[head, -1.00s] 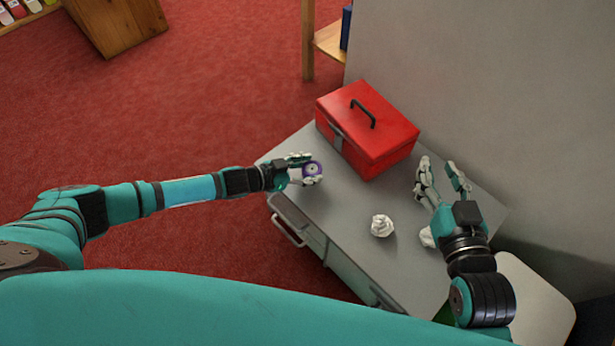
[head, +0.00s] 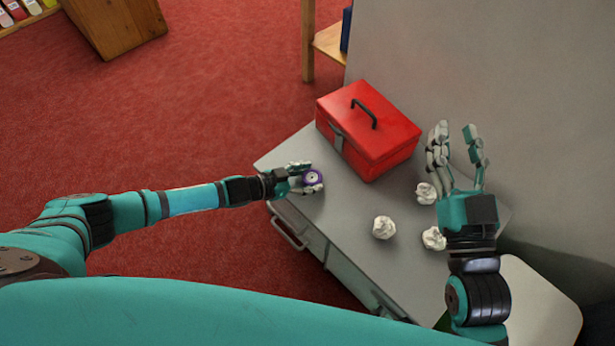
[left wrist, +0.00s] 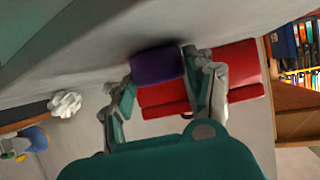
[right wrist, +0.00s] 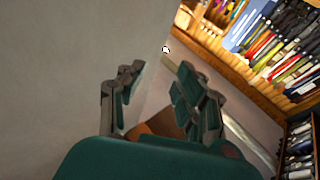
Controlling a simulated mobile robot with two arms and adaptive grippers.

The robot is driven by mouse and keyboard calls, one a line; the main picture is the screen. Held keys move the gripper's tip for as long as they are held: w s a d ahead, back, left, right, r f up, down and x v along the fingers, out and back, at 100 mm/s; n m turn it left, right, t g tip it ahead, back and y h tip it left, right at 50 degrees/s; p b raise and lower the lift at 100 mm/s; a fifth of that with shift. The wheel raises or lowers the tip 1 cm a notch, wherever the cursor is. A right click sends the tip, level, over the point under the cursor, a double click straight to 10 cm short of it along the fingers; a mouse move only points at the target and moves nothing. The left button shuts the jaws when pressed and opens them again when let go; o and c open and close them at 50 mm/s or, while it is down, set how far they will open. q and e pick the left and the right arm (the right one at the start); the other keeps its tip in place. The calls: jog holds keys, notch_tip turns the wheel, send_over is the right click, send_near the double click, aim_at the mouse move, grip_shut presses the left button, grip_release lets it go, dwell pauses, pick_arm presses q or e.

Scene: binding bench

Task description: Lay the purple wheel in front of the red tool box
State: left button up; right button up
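The purple wheel (head: 313,178) has a pale hub and is between the fingers of my left gripper (head: 303,178), at the left part of the grey cabinet top. In the left wrist view the wheel (left wrist: 157,64) sits between the fingertips, which close on it from both sides. The red tool box (head: 368,130) stands at the back of the top, beyond the wheel; it also shows in the left wrist view (left wrist: 200,82). I cannot tell whether the wheel touches the surface. My right gripper (head: 456,150) is open and empty above the right part of the top.
Several crumpled white paper balls, one in the middle (head: 384,228), one at the right (head: 434,239) and one further back (head: 427,193), lie on the cabinet top (head: 345,205). A grey wall (head: 480,80) rises behind. The surface before the tool box is bare.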

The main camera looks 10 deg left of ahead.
pick_arm(q)
jog(key=o, duration=0.3)
jog(key=shift+r, duration=0.1)
